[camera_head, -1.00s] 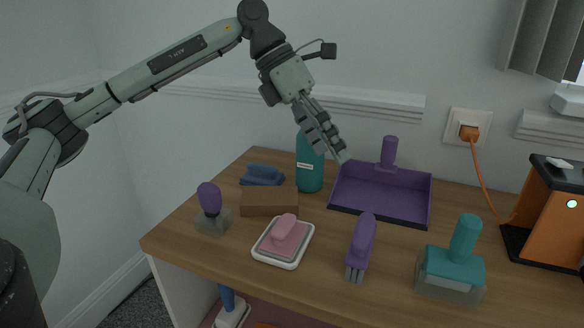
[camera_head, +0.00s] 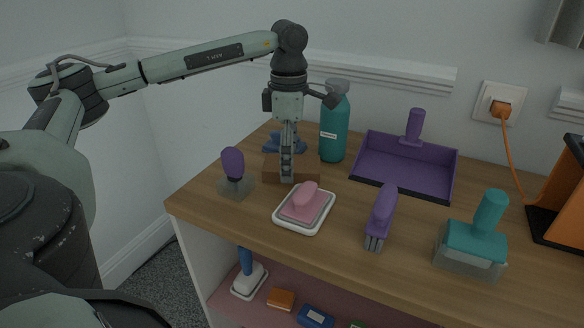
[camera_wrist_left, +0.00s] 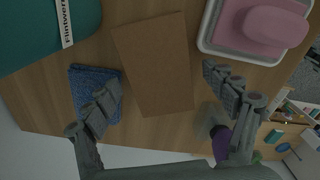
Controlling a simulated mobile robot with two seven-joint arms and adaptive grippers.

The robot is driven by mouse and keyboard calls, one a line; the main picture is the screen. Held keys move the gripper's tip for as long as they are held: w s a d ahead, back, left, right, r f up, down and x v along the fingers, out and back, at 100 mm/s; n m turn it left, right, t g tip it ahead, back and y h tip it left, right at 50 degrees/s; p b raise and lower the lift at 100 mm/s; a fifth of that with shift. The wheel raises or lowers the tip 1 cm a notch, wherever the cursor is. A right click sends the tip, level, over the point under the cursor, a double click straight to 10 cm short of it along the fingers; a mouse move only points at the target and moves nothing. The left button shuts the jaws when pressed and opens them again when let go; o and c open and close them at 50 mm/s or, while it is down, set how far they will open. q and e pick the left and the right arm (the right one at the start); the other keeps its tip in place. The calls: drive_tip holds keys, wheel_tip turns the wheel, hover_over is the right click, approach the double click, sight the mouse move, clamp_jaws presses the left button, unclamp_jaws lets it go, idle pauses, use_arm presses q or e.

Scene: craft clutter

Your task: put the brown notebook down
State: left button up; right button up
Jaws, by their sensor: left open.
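The brown notebook (camera_head: 308,170) looks like a thick plain brown block. It lies flat on the wooden tabletop toward the back left, and in the wrist view it shows as a brown rectangle (camera_wrist_left: 155,65). My left gripper (camera_head: 287,176) points down over it and hides its middle in the head view. In the left wrist view my left gripper (camera_wrist_left: 161,76) is open, with one finger on each side of the notebook and a gap between each finger and its edges. Nothing is held. My right gripper is not in view.
A teal bottle (camera_head: 333,130) stands behind right. A purple dustpan (camera_head: 405,165) lies right.

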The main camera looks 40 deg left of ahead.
use_arm(q)
drive_tip(key=shift+c, duration=0.4)
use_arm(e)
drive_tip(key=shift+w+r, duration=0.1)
use_arm(q)
drive_tip(key=c, duration=0.5)
drive_tip(key=shift+s+d+f, duration=0.1)
drive_tip(key=shift+s, duration=0.05)
drive_tip(key=c, duration=0.8)
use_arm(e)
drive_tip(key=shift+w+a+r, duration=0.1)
use_arm(q)
drive_tip(key=shift+c, duration=0.2)
wheel_tip(320, 180, up, 18)
drive_tip(key=p, duration=0.4)
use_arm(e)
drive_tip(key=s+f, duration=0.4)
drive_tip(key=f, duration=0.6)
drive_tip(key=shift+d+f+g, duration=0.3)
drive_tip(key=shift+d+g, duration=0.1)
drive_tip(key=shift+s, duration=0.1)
